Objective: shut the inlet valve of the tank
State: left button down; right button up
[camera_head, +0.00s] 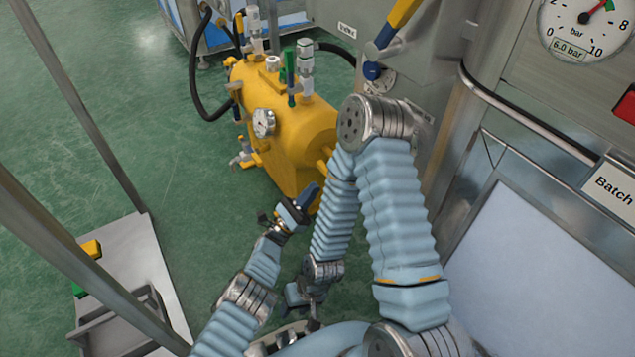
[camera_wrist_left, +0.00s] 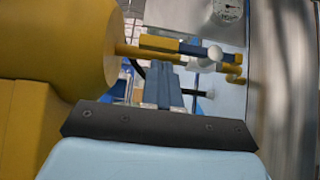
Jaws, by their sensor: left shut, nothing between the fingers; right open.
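The yellow tank (camera_head: 303,122) lies on the floor ahead and fills the left of the left wrist view (camera_wrist_left: 60,45). In that wrist view a pipe leaves the tank's end and carries a valve with a yellow and blue lever (camera_wrist_left: 172,44), which lies roughly along the pipe. In the head view my right arm hides most of this end. My left gripper (camera_head: 304,198) is shut and empty beside the tank's near end. Its blue fingers (camera_wrist_left: 168,84) are together just below the lever; contact cannot be told. My right gripper (camera_head: 304,298) is open, lower down and partly hidden.
A pressure gauge (camera_head: 263,123) and several small valves sit on the tank. A steel cabinet with a yellow and blue lever (camera_head: 398,25) stands at right. A metal-framed cart (camera_head: 135,260) is at left. Green floor (camera_head: 150,130) is clear between cart and tank.

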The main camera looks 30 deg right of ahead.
pick_arm(q)
jog(key=shift+x, duration=1.65)
